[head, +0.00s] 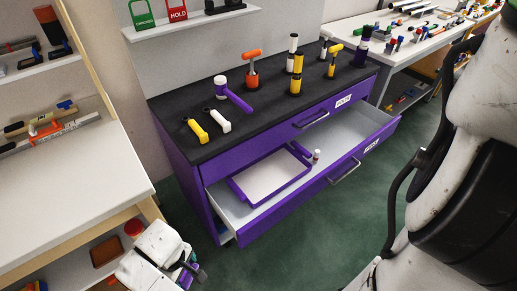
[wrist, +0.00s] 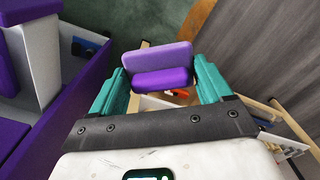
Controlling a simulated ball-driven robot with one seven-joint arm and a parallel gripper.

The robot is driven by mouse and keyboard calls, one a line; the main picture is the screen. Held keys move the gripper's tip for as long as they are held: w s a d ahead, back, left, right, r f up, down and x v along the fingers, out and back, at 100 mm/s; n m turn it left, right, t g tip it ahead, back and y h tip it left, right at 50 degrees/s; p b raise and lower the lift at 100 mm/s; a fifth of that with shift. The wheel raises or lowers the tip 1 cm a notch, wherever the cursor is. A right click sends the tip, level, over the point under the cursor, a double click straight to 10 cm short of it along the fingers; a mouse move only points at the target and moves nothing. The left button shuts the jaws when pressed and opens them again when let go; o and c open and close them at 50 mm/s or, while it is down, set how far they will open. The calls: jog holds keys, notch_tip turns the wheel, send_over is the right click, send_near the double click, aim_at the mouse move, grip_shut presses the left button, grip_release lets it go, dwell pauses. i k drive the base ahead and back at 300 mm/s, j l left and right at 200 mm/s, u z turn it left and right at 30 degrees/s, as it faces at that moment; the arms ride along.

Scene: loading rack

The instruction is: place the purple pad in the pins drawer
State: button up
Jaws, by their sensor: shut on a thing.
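My gripper (head: 188,274) is at the bottom left of the head view, low between the shelf unit and the purple cabinet. In the wrist view its teal fingers (wrist: 158,82) are shut on the purple pad (wrist: 158,56), a rounded block with a lighter upper face. The pad is only partly visible in the head view. The cabinet (head: 188,185) has a shut upper drawer (head: 312,127) and a pulled-out lower drawer (head: 290,205). Both have small labels too small to read surely. The open drawer holds a purple-rimmed white tray (head: 270,175) and a small red-and-white item (head: 316,156).
The shelf unit (head: 65,195) stands close on the left. A table (head: 425,35) with small parts is at the back right. Green floor (head: 300,240) is clear before the drawer.

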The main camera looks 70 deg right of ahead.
aim_at(346, 141)
jog(key=k+l+z, duration=0.2)
jog(key=l, duration=0.15)
jog(key=k+l+z, duration=0.2)
jog(key=l, duration=0.2)
jog(key=k+l+z, duration=0.2)
jog(key=l, duration=0.2)
jog(key=i+l+z, duration=0.1)
jog(key=z, duration=0.3)
jog(key=i+z, duration=0.1)
jog(key=z, duration=0.25)
jog(key=i+z, duration=0.15)
jog(key=z, duration=0.25)
jog(key=i, duration=0.15)
